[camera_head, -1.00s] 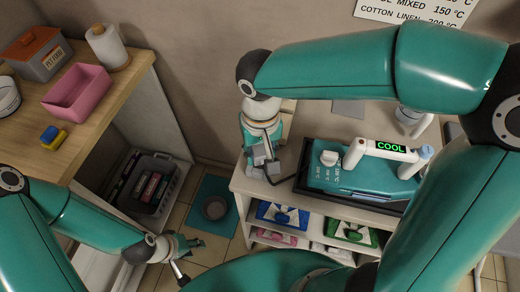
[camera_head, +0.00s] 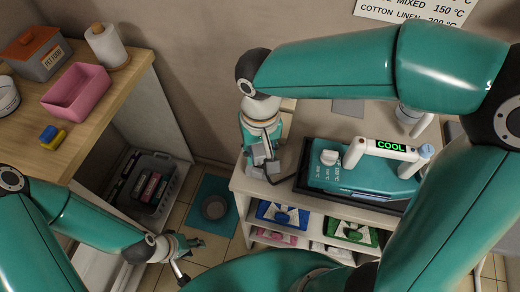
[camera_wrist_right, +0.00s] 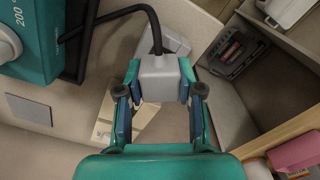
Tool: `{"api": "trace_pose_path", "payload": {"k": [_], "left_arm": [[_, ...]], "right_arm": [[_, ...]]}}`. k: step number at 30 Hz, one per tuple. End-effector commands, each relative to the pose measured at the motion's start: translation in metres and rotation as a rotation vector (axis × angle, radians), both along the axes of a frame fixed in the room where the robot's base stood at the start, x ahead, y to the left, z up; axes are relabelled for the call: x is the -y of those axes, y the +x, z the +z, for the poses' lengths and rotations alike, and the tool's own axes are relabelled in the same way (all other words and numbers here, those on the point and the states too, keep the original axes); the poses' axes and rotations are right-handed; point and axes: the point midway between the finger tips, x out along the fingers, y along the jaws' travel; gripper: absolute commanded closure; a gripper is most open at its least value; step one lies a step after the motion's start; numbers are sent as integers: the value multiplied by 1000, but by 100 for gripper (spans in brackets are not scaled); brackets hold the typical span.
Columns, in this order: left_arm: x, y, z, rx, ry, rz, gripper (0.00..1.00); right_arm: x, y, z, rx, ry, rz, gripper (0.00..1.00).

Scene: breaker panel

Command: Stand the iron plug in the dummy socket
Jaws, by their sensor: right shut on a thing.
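The iron plug (camera_wrist_right: 158,80) is a grey block with a black cord leaving its far side. In the right wrist view my right gripper (camera_wrist_right: 160,92) is shut on it, one finger on each side. In the head view my right gripper (camera_head: 262,156) points down with the plug at the left end of the white shelf unit's top. A light grey block (camera_wrist_right: 176,42), perhaps the dummy socket, shows just beyond the plug; whether they touch is unclear. The teal iron (camera_head: 365,176) lies on a dark tray at the right. My left gripper (camera_head: 188,258) hangs empty at lower left, fingers apart.
The white shelf unit (camera_head: 240,184) holds blue, green and pink items below. A wooden counter (camera_head: 25,125) at left carries a pink bin (camera_head: 77,92), a grey box and a paper roll. A grey crate (camera_head: 150,190) and a teal mat with a bowl (camera_head: 214,207) are on the floor.

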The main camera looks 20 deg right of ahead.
Motion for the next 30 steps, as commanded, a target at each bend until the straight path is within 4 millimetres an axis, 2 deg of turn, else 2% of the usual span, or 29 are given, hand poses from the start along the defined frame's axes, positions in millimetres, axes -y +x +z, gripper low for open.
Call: {"api": "trace_pose_path", "payload": {"k": [27, 28, 30], "left_arm": [[0, 0, -16, 0, 0, 0, 60], [0, 0, -15, 0, 0, 0, 60], [0, 0, -14, 0, 0, 0, 60]], "right_arm": [[0, 0, -18, 0, 0, -1, 100], [0, 0, -17, 0, 0, -1, 60], [0, 0, -16, 0, 0, -1, 49]]}}
